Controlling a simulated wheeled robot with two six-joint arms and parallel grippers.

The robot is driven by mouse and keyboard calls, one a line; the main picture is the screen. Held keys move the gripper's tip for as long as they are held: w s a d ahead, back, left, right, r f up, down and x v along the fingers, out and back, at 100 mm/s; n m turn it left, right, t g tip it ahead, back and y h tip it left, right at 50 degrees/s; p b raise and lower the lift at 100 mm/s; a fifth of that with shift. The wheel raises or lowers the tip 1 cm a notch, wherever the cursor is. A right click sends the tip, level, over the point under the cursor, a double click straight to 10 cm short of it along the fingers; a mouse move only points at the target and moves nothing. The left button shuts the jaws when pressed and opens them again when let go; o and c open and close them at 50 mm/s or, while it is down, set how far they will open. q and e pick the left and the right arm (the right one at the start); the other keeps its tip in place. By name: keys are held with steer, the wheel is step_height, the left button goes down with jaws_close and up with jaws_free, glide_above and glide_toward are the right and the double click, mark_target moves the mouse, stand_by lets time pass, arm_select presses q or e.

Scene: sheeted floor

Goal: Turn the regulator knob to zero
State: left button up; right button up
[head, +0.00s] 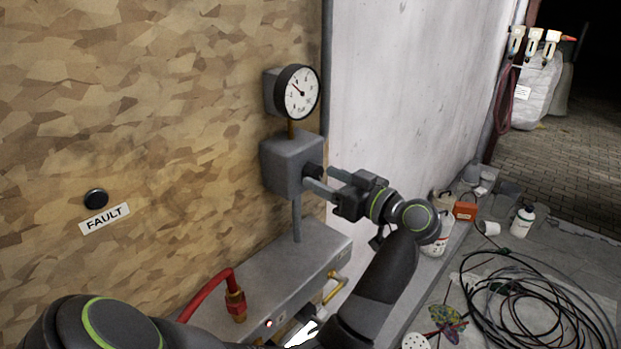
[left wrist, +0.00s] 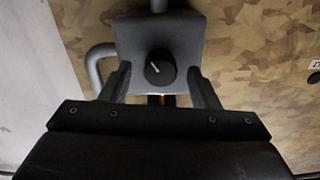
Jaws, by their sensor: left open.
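The regulator is a grey box (head: 289,165) on the chipboard wall, with a dark round knob (head: 313,171) on its front side. In the left wrist view the knob (left wrist: 160,69) carries a light pointer line tilted to the upper left. A round white gauge (head: 298,92) stands above the box, its needle off to the upper left. My left gripper (head: 318,180) is open, its fingers on either side of the knob; the wrist view shows gaps between the fingers (left wrist: 160,88) and the knob. My right gripper is not in view.
Below the regulator is a grey ledge (head: 275,275) with a red hose (head: 208,287) and brass fitting. A FAULT label (head: 104,218) sits under a dark button (head: 96,198) on the wall. Coiled black cables (head: 535,310), bottles and an orange box (head: 465,211) lie on the floor at right.

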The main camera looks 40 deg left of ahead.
arm_select(q)
steer(key=shift+w+a, duration=0.1)
steer(key=shift+a, duration=0.75)
steer(key=shift+d, duration=0.15)
steer(key=shift+c, duration=0.2)
steer(key=c, duration=0.9)
steer(key=shift+n, duration=0.3)
